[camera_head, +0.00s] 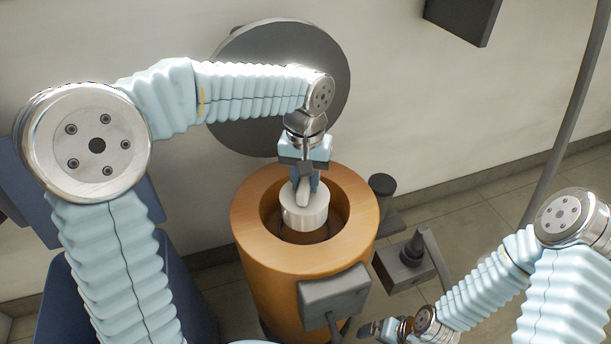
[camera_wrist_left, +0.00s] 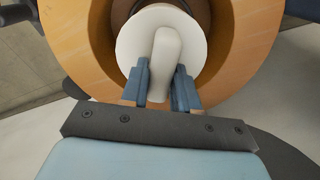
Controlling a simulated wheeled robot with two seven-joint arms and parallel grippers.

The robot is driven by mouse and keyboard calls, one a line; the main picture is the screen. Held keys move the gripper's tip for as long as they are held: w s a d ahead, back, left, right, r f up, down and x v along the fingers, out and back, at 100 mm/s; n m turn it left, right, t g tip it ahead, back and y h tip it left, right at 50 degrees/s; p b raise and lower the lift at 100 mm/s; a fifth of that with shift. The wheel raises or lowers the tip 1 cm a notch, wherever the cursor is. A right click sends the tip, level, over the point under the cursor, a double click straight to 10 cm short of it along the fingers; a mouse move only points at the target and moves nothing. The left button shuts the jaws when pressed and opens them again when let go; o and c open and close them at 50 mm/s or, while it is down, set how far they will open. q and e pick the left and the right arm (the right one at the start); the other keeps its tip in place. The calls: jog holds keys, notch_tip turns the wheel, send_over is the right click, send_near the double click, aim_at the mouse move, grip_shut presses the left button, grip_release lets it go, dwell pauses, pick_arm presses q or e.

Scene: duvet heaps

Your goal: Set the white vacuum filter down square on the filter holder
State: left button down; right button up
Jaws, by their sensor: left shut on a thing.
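The white vacuum filter (camera_head: 304,212) is a short white cylinder with a raised bar-like handle on top. My left gripper (camera_head: 305,186) is shut on that handle from above. In the left wrist view the filter (camera_wrist_left: 133,45) shows between the blue fingers of my left gripper (camera_wrist_left: 163,88). The filter is over or within the opening of a round orange-brown housing (camera_head: 358,245). The filter holder cannot be made out; the filter hides what lies beneath it. My right gripper (camera_head: 372,328) is low near the bottom edge, apart from the housing; its jaws are too small to judge.
A grey box (camera_head: 333,293) is fixed to the housing's front. A dark cylinder (camera_head: 382,190) and a grey block with a black fitting (camera_head: 408,262) stand to its right. A large grey disc (camera_head: 245,115) is on the wall behind. The housing's thick rim (camera_wrist_left: 255,40) surrounds the filter.

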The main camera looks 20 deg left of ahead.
pick_arm(q)
jog(key=shift+f+b, duration=1.15)
jog(key=shift+f, duration=0.85)
jog(key=shift+p, duration=0.35)
jog(key=shift+f+b, duration=1.15)
jog(key=shift+f, duration=0.6)
jog(key=c, duration=0.8)
grip_release()
jog(key=shift+r, duration=0.1)
jog(key=shift+o, duration=0.2)
jog(key=shift+r, duration=0.15)
notch_tip(320, 180, up, 14)
jog(key=shift+f+p, duration=0.25)
jog(key=shift+p, duration=0.8)
